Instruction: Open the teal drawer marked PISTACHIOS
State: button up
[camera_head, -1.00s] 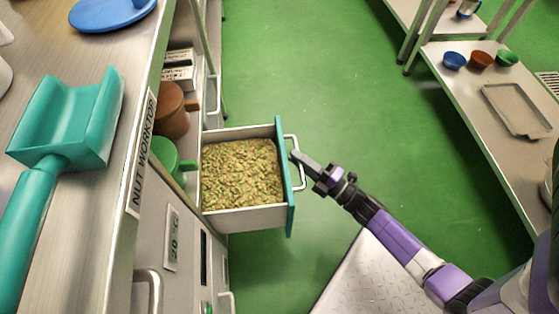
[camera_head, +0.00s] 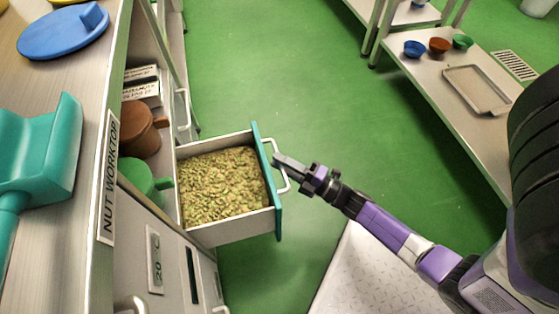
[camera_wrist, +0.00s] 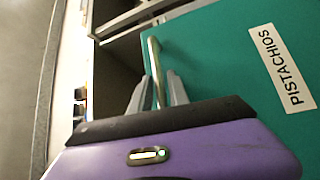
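The teal drawer (camera_head: 264,182) stands pulled out of the cabinet, its tray full of greenish-brown chopped pistachios (camera_head: 222,182). Its label PISTACHIOS (camera_wrist: 282,68) is readable on the teal front in the wrist view. My gripper (camera_head: 279,161) is at the drawer's metal handle (camera_head: 285,180). In the wrist view, the handle bar (camera_wrist: 154,58) runs between the two fingers of my gripper (camera_wrist: 159,80), with a gap showing beside the bar. The fingers look slightly open around it. Whether one finger touches the bar is hard to tell.
The worktop marked NUT WORKTOP (camera_head: 108,172) is at left, with a teal scoop (camera_head: 45,155) and a blue lid (camera_head: 62,32). Brown (camera_head: 138,130) and green (camera_head: 140,176) mugs sit in the cabinet. Green floor is clear beyond the drawer. A shelf table (camera_head: 430,75) stands at right.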

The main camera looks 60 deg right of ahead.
jog(key=s+f, duration=0.1)
jog(key=s, duration=0.6)
jog(key=shift+p, duration=0.3)
jog(key=shift+s+a, duration=0.1)
jog(key=shift+s, duration=0.1)
